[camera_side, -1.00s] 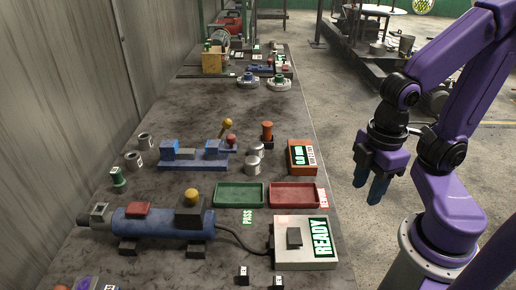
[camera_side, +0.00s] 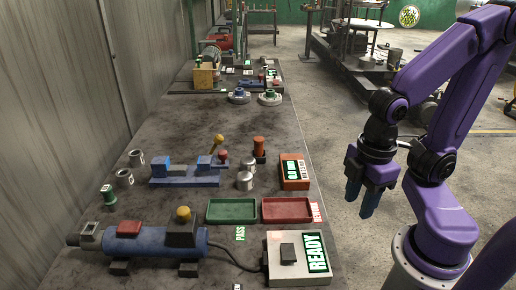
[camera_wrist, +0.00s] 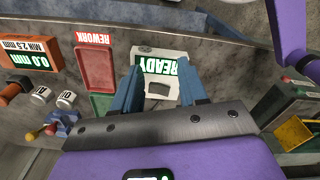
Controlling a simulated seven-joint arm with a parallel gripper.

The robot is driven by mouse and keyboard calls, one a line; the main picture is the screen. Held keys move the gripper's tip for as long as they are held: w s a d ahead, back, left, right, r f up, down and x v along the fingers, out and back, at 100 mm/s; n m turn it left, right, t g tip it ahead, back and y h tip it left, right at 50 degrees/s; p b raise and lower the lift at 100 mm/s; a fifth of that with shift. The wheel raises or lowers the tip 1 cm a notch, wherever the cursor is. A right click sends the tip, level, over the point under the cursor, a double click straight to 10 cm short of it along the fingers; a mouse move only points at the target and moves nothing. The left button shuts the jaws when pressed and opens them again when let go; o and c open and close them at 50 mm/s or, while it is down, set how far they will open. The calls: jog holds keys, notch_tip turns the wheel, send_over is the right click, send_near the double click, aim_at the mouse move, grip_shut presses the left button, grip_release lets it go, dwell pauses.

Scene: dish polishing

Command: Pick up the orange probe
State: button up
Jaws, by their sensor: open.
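The orange probe (camera_side: 259,147) stands upright in a small dark holder on the bench, left of the orange gauge box (camera_side: 294,172). An orange end that looks like the probe shows at the left edge of the wrist view (camera_wrist: 9,94). My gripper (camera_side: 361,205) hangs fingers-down off the right side of the bench, well apart from the probe. In the wrist view its two blue fingers (camera_wrist: 157,78) are spread with nothing between them.
A green tray (camera_side: 232,221) and a red tray (camera_side: 287,221) lie in front of the probe. Two metal cylinders (camera_side: 245,181) and a blue fixture (camera_side: 186,182) are close to it. The white READY box (camera_side: 317,254) stands at the bench's front right.

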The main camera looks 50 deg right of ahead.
jog(key=o, duration=0.4)
jog(key=shift+w, duration=0.1)
jog(key=w+a+r+m, duration=0.2)
jog(key=w+m, duration=0.3)
jog(key=w, duration=0.2)
jog(key=w+a+r+m, duration=0.1)
jog(key=w+a+m, duration=0.1)
jog(key=w+m, duration=0.35)
jog(key=m, duration=2.4)
send_over(259, 139)
jog(key=f, duration=1)
jog(key=shift+a+f, duration=0.25)
jog(key=shift+f, duration=0.1)
jog(key=shift+w+d+f, duration=0.1)
jog(key=shift+d+f, duration=0.1)
jog(key=shift+f, duration=1.15)
jog(key=shift+w+d+f, duration=0.1)
jog(key=shift+d+f, duration=0.05)
jog(key=shift+f, duration=1.2)
